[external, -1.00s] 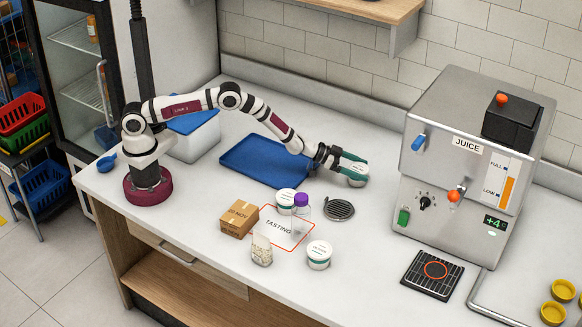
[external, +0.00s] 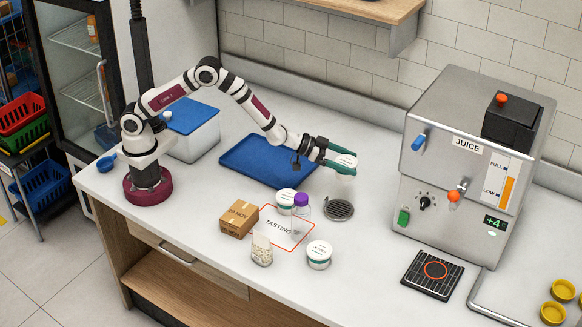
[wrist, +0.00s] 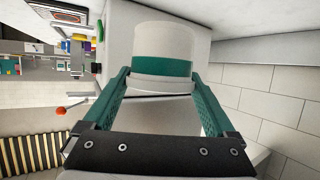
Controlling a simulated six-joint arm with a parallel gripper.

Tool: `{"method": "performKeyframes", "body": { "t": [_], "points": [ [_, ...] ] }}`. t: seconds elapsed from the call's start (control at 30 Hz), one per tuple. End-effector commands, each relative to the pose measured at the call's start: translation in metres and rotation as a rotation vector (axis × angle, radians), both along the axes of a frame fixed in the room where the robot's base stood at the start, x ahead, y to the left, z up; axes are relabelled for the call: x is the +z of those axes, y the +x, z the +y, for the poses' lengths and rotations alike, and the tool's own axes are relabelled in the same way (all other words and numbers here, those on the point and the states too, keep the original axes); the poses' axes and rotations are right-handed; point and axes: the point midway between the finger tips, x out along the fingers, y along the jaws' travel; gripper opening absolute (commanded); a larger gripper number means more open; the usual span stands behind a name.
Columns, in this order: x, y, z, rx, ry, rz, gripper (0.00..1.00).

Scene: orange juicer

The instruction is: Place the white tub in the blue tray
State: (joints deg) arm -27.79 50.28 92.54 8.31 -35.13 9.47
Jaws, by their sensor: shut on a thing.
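My gripper (external: 340,156) is shut on a white tub (external: 346,160) with a green band. It holds the tub above the counter, just right of the blue tray's right end. In the wrist view the white tub (wrist: 163,50) sits between the two green fingers, its green band facing the camera. The blue tray (external: 243,158) lies flat on the counter and looks empty. My arm passes over its right side and hides a little of it.
Two similar white tubs stand near the tasting card (external: 283,230), one behind it (external: 285,197) and one at right (external: 319,254). A purple-capped bottle (external: 302,206), a jar (external: 262,248), a cardboard box (external: 239,218) and a round drain grate (external: 339,210) are nearby. The juicer (external: 465,150) stands right.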

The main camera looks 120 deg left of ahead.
Motion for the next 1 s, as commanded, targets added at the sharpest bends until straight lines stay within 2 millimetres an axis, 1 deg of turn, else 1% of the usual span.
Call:
{"method": "performKeyframes", "body": {
  "t": [0.07, 0.17, 0.27, 0.37, 0.4, 0.47, 0.5, 0.57, 0.6, 0.7, 0.8, 0.87, 0.97, 1.0],
  "points": [
    [0.002, -0.002, -0.007, 0.018, -0.001, -0.001, 0.26],
    [0.003, -0.012, -0.019, 0.079, -0.002, -0.001, 0.26],
    [0.004, -0.035, -0.033, 0.183, 0.0, 0.001, 0.26],
    [0.002, -0.074, -0.046, 0.333, 0.002, 0.004, 0.26],
    [0.001, -0.093, -0.049, 0.396, 0.003, 0.006, 0.26],
    [0.0, -0.121, -0.053, 0.489, 0.003, 0.005, 0.26],
    [0.0, -0.142, -0.056, 0.549, 0.004, 0.005, 0.26],
    [0.0, -0.172, -0.059, 0.633, 0.004, 0.005, 0.26],
    [0.001, -0.192, -0.061, 0.687, 0.003, 0.004, 0.26],
    [0.003, -0.235, -0.065, 0.793, 0.004, 0.004, 0.26],
    [0.006, -0.26, -0.068, 0.857, 0.002, 0.002, 0.26],
    [0.005, -0.27, -0.066, 0.879, 0.003, 0.002, 0.26],
    [-0.007, -0.283, -0.047, 0.895, 0.004, 0.006, 0.26],
    [-0.015, -0.288, -0.035, 0.897, 0.004, 0.007, 0.26]
  ]
}}
